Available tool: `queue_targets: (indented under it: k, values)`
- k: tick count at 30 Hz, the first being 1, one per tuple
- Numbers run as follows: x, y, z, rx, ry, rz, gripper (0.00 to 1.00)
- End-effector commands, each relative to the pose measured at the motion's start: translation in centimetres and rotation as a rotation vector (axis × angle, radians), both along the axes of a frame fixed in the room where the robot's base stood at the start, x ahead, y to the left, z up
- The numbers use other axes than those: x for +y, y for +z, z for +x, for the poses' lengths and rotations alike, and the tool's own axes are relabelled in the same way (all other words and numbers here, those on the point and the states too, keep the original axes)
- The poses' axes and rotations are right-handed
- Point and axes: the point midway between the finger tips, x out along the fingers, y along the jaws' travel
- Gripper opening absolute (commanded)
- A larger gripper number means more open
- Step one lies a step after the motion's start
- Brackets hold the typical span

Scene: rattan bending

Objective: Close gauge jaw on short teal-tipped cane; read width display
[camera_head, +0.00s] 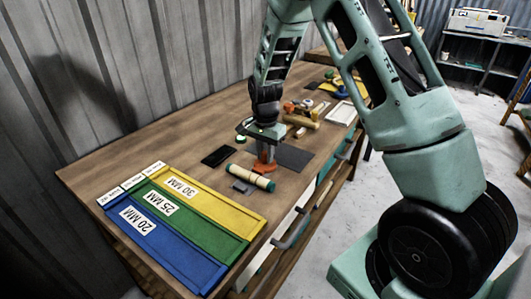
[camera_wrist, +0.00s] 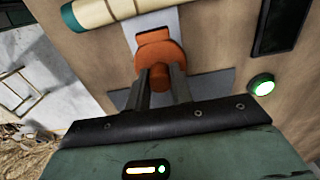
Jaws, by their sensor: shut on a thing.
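The short cane (camera_head: 250,177) is pale with teal ends and lies on the workbench. It also shows at the top edge of the wrist view (camera_wrist: 115,12), partly cut off. A grey gauge bar (camera_wrist: 152,28) runs up to the cane; whether it touches the cane I cannot tell. My gripper (camera_head: 264,152) points down at the orange gauge jaw piece (camera_head: 264,164). In the wrist view my gripper (camera_wrist: 160,88) is shut on the orange piece's knob (camera_wrist: 156,58). A dark panel, perhaps the display (camera_head: 218,155), lies beside the gauge; no reading is legible.
Blue, green and yellow trays (camera_head: 165,250) marked 20, 25 and 30 MM lie on the near bench (camera_head: 100,172). A lit green button (camera_wrist: 262,85) is right of my gripper. A dark mat (camera_head: 293,157), small tools and blocks lie beyond.

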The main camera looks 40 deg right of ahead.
Motion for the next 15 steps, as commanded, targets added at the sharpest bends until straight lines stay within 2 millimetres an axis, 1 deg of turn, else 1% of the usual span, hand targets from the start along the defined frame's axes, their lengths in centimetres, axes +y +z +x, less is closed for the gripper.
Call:
queue_targets:
  k: [3, 7, 10, 15]
  values:
    - [2.0, 0.2, -0.7, 0.002, 0.006, 0.0, 0.06]
    - [4.0, 0.2, -1.4, 0.002, 0.006, 0.0, 0.06]
    - [4.8, 0.1, -1.7, 0.004, 0.003, 0.001, 0.06]
    - [5.0, 0.0, -1.8, 0.005, 0.003, 0.004, 0.06]
